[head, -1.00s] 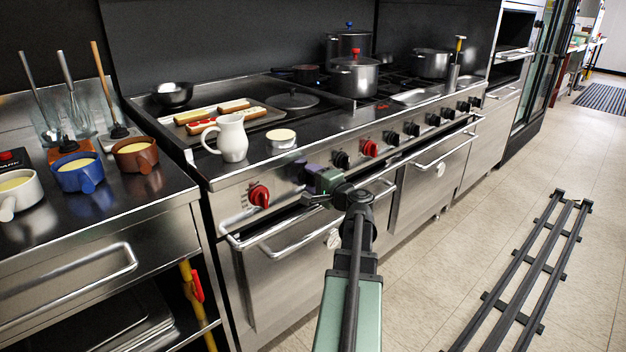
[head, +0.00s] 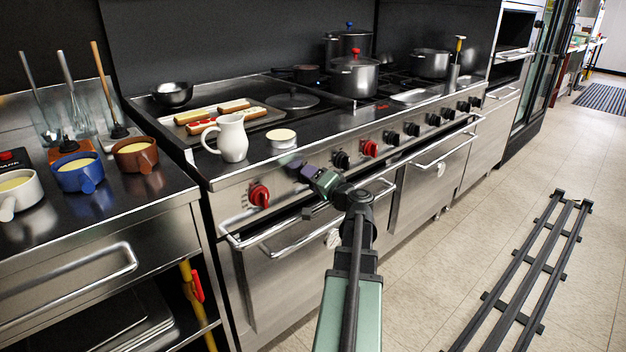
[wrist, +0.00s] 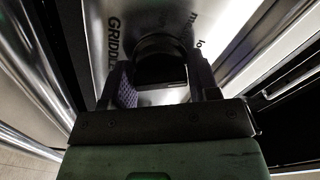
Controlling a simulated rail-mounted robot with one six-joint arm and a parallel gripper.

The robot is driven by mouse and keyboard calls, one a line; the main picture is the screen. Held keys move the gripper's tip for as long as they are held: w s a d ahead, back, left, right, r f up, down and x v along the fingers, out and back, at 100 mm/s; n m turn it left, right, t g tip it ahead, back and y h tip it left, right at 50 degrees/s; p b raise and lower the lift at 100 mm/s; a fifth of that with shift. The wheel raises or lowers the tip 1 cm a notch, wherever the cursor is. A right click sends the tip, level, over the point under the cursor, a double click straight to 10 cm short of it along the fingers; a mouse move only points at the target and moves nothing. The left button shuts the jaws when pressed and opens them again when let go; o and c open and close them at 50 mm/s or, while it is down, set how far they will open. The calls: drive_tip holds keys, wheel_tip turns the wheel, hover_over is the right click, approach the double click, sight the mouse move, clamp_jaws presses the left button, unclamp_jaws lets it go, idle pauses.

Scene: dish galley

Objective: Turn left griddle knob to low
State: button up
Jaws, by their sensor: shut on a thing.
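My gripper (head: 306,174) is at the front panel of the range, just right of the red knob (head: 259,195) at the panel's left end. In the wrist view my gripper (wrist: 162,84) has one finger on each side of a dark round knob (wrist: 160,50) and is shut on it. The lettering "GRIDDLE" stands on the steel panel to the knob's left, and partly hidden "lo" and "m" marks stand to its right. The knob's pointer cannot be made out. In the head view my gripper hides this knob.
More knobs run rightward along the panel, including a black one (head: 340,160) and a red one (head: 370,148). An oven handle (head: 300,237) runs below my gripper. A white pitcher (head: 232,138) and a small round container (head: 282,139) stand near the front edge above.

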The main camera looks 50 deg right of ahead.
drive_tip(key=shift+n, duration=0.6)
drive_tip(key=o, duration=0.9)
drive_tip(key=shift+s, duration=0.1)
drive_tip(key=v, duration=1)
drive_tip(key=shift+s, duration=0.3)
drive_tip(key=shift+a, duration=0.1)
